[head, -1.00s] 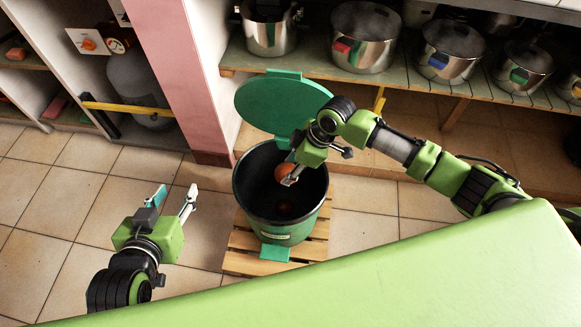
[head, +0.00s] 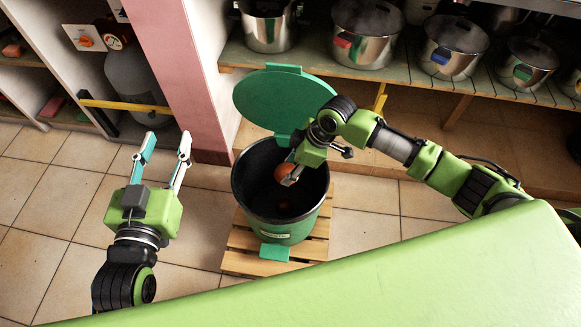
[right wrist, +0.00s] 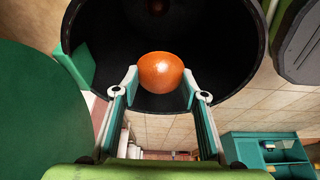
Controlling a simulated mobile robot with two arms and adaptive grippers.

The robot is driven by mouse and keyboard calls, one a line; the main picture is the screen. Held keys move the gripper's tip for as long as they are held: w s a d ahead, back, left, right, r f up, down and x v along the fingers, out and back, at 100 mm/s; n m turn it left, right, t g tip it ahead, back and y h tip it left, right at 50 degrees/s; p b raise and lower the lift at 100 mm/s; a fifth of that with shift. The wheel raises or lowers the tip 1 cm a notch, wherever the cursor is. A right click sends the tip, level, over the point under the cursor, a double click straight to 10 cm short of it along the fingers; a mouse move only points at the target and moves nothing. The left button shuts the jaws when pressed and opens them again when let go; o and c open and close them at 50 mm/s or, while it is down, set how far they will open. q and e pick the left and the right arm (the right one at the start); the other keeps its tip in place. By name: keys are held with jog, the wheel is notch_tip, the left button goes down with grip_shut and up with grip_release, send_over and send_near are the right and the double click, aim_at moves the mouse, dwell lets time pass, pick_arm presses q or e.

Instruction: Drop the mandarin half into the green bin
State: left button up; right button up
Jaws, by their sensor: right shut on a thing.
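The mandarin half (head: 284,173) is orange and sits between the fingertips of my right gripper (head: 290,178), which is shut on it. In the right wrist view the mandarin half (right wrist: 161,73) is held between both finger pads, with the dark bin opening beyond it. The green bin (head: 285,234) stands open, its round green lid (head: 282,104) tipped back. The gripper and mandarin half are over the bin's mouth. A dim reddish round thing (head: 282,205) lies inside the bin. My left gripper (head: 167,145) is open and empty, left of the bin.
The bin stands on a wooden slatted pallet (head: 250,265). Behind it is a low shelf (head: 330,80) with several steel pots. A pink pillar (head: 185,70) and a grey gas bottle (head: 138,85) are at the left. A large green surface (head: 400,270) fills the front. The tiled floor around my left gripper is clear.

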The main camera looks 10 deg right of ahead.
jog(key=o, duration=1.2)
jog(key=v, duration=1.2)
